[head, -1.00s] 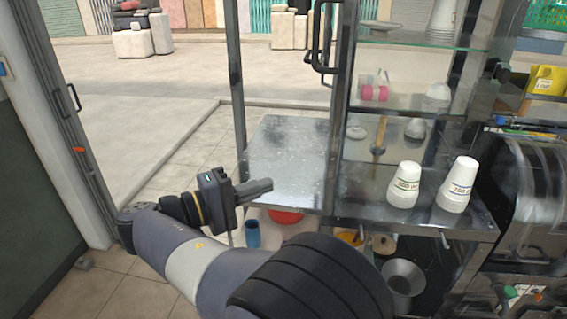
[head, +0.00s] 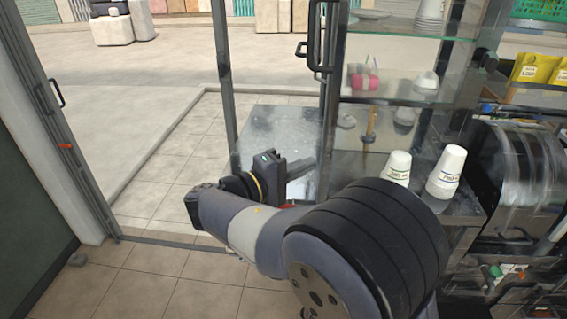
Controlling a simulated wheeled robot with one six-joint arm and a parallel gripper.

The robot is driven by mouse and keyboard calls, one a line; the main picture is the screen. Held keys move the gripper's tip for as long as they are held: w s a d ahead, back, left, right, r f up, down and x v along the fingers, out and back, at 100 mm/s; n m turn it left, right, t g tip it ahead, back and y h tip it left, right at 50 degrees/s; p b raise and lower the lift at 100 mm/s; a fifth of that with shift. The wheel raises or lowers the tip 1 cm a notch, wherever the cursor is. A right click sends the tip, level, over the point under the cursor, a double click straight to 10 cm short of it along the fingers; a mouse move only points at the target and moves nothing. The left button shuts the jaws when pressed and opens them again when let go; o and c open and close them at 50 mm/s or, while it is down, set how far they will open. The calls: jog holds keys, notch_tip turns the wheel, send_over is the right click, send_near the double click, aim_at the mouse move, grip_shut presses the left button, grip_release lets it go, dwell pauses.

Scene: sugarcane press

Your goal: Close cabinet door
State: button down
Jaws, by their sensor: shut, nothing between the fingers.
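The glass cabinet (head: 476,75) with a dark metal frame stands right of centre. A dark upright frame bar (head: 330,100) carries a black pull handle (head: 317,38) at the top. A second black handle shows just left of it. Another upright bar (head: 223,75) stands further left, with see-through space or glass between the two. I cannot tell exactly how far the door stands open. My gripper (head: 312,166) is shut and empty, pointing right, below the handles. In the picture it overlaps the grey metal sheet (head: 262,125); contact cannot be told. My arm hides the cabinet's lower part.
Two white cups, one left (head: 397,167) and one right (head: 446,172), stand on the cabinet's lower shelf. Yellow packets (head: 536,68) and a dark machine (head: 515,165) are at the right. A sliding-door frame (head: 62,130) stands at the left. The tiled floor (head: 160,275) at lower left is clear.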

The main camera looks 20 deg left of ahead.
jog(key=shift+w+d, duration=0.1)
jog(key=shift+d, duration=0.4)
jog(key=shift+d, duration=0.15)
